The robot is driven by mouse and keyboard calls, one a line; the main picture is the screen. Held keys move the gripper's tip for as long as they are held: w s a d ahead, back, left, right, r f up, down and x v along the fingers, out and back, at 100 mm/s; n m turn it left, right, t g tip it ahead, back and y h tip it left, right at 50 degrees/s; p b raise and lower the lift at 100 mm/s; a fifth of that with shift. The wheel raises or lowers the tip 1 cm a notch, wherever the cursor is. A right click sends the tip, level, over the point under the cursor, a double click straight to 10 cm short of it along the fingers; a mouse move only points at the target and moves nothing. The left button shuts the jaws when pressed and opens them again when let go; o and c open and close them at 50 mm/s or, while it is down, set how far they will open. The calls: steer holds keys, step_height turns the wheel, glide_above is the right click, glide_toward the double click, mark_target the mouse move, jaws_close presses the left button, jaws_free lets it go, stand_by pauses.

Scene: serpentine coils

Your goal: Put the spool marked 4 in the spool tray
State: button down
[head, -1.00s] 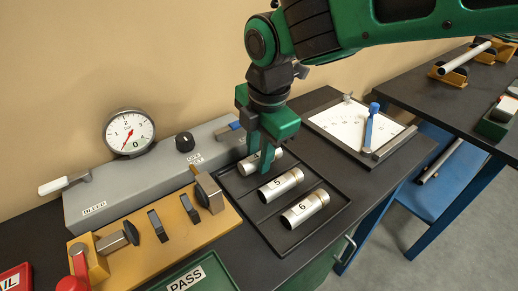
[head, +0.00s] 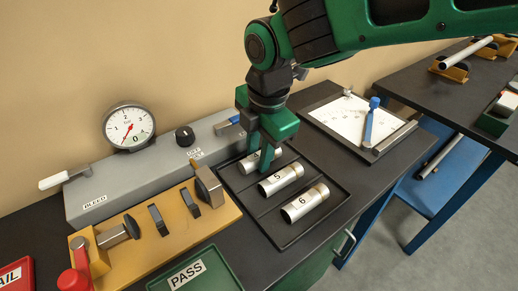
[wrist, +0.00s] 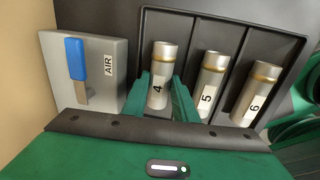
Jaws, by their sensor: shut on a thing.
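The spool marked 4 (wrist: 159,80) is a silver cylinder with a tan band and a white label, lying in the left slot of the black spool tray (head: 282,238). My gripper (wrist: 162,97) is shut on it, one green finger on each side. In the head view my gripper (head: 262,158) comes down from above and partly hides the spool marked 4 (head: 247,163). Spool 5 (head: 281,179) and spool 6 (head: 304,203) lie beside it in the tray's other slots.
A grey box with a gauge (head: 129,127) and a blue-handled AIR lever (wrist: 75,60) stands left of the tray. A yellow fixture (head: 160,222) and a green PASS bin (head: 196,276) are in front.

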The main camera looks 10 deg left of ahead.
steer(key=c, duration=1.3)
jaws_free()
steer(key=shift+c, duration=0.2)
step_height(320, 180, up, 10)
steer(key=d, duration=0.1)
steer(key=w+d+f+m+h, duration=0.1)
steer(key=w+d+f+m, duration=0.1)
steer(key=d+m, duration=1.05)
steer(key=w+d+f+m+h, duration=0.15)
steer(key=d+m, duration=0.35)
steer(key=d, duration=1.5)
steer(key=s+d+f+m, duration=0.4)
steer(key=s+d+m, duration=0.4)
steer(key=d, duration=0.1)
steer(key=s+d+f+m+g+y, duration=0.1)
steer(key=s+d+f+m, duration=0.3)
steer(key=s+d+m, duration=0.4)
steer(key=shift+s+d+f+m, duration=0.25)
steer(key=shift+d+f+m, duration=0.1)
steer(key=shift+m, duration=0.1)
